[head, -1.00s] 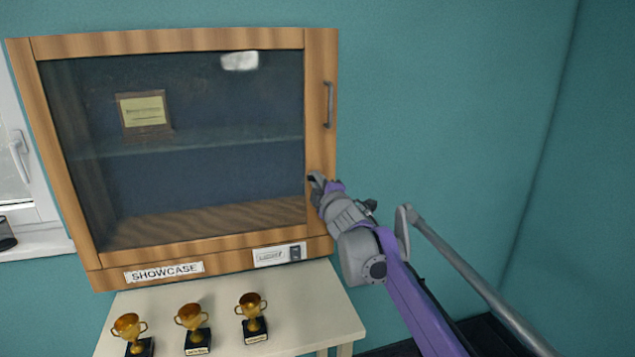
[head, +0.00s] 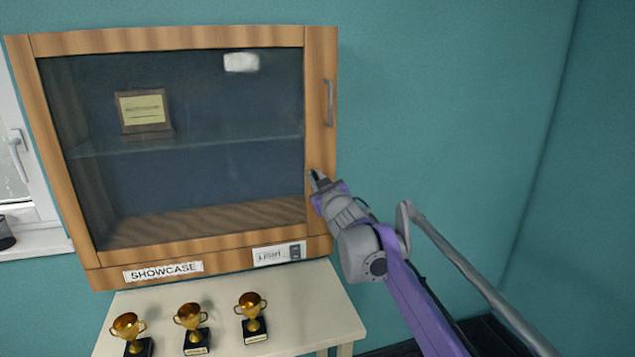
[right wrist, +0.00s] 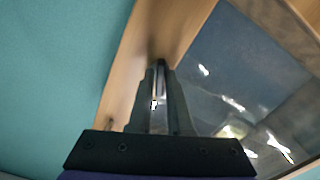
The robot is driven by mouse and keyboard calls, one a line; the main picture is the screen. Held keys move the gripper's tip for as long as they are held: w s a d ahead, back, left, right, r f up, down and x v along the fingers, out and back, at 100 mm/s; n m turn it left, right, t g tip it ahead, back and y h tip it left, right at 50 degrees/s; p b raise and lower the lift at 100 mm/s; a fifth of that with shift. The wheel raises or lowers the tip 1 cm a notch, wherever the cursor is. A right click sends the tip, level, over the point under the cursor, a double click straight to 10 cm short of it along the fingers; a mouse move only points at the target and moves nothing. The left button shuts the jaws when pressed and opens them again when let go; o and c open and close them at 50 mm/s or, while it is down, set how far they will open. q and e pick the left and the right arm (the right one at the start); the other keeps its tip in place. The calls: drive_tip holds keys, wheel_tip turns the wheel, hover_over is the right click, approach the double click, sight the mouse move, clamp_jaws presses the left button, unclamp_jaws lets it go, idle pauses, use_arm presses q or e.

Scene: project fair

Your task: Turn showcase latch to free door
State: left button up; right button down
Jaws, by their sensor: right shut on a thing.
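The showcase (head: 170,41) is a wooden cabinet with a glass door. The door stands closed, with a grey bar handle (head: 328,103) on its right stile. My right gripper (head: 316,178) is at that stile, below the handle. It is shut on the latch, which its fingers mostly hide. In the right wrist view the two dark fingers (right wrist: 161,85) are close together against the wooden stile (right wrist: 165,30), with a small bright bit between them. The latch's angle cannot be made out. My left gripper is not in view.
A pale table (head: 300,320) below the showcase holds gold trophies, such as the right one (head: 251,305). A plaque (head: 143,110) stands on the glass shelf inside. Bare teal wall lies to the right.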

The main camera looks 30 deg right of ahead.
drive_tip(key=shift+m, duration=2.2)
drive_tip(key=c, duration=0.9)
unclamp_jaws()
drive_tip(key=b+v, duration=0.1)
drive_tip(key=v, duration=0.9)
drive_tip(key=shift+s+a, duration=0.2)
drive_tip(key=shift+s, duration=0.15)
